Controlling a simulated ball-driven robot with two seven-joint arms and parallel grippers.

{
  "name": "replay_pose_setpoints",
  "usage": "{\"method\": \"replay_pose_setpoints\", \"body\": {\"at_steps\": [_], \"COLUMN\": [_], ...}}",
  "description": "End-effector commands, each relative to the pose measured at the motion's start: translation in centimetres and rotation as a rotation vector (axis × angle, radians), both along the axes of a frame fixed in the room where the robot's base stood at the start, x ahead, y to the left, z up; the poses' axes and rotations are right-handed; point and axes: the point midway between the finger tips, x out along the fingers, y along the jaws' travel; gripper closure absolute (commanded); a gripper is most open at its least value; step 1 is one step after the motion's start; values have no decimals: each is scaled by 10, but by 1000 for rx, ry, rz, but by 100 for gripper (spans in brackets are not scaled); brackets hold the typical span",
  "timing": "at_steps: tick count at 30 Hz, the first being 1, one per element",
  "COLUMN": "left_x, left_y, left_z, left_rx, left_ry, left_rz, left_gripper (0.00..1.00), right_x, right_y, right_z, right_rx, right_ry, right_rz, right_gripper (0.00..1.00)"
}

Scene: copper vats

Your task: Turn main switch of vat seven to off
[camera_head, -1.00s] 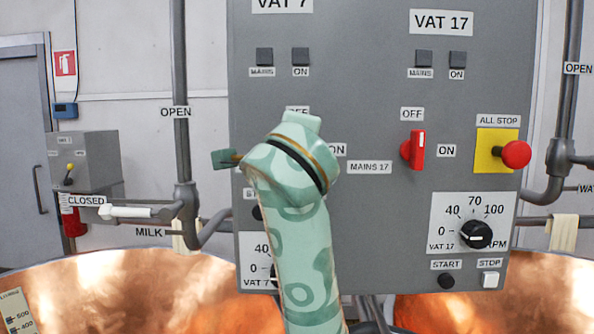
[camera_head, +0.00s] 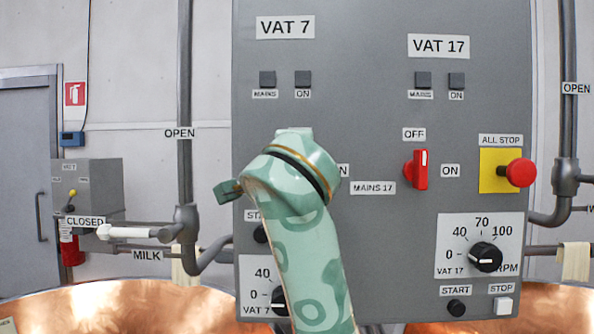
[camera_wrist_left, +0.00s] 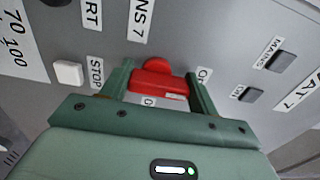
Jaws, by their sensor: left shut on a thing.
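The red main switch of vat seven (camera_wrist_left: 158,85) shows in the left wrist view. My left gripper (camera_wrist_left: 160,92) is shut on it, with one green finger at each side. I cannot tell for certain which way its handle points. A label (camera_wrist_left: 203,75) beside it is partly covered by a finger. In the head view my left arm covers this switch and most of its labels. The VAT 7 sign (camera_head: 285,27) is above on the grey panel (camera_head: 360,90). My right gripper is not in view.
The red switch of vat 17 (camera_head: 417,169) stands upright to the right on the same panel. The red all-stop button (camera_head: 520,173) is farther right. A speed dial (camera_head: 486,257) and buttons are below. Copper vats (camera_head: 130,307) and pipes (camera_head: 184,110) flank the panel.

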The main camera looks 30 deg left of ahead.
Motion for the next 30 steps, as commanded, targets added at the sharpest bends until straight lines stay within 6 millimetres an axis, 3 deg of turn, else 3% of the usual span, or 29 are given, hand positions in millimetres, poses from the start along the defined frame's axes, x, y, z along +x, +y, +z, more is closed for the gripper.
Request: {"method": "replay_pose_setpoints", "body": {"at_steps": [1, 3, 12, 16, 24, 30], "left_x": [0, 0, -1, -12, -72, -114], "left_y": [0, 0, -1, -8, -44, -70], "left_z": [0, 0, 0, 0, 1, 3], "left_rx": [-4, -3, -1, -1, -1, 0], "left_ry": [-1, -1, -2, -3, -8, -5], "left_rz": [-2, -1, -1, -3, -3, -2], "left_gripper": [34, 18, 18, 18, 18, 18], "right_x": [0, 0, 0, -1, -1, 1], "right_y": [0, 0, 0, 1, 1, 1], "right_z": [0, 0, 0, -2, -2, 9], "right_rx": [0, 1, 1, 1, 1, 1], "right_ry": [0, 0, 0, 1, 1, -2], "right_rz": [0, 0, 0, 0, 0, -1], "right_gripper": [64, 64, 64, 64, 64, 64]}}
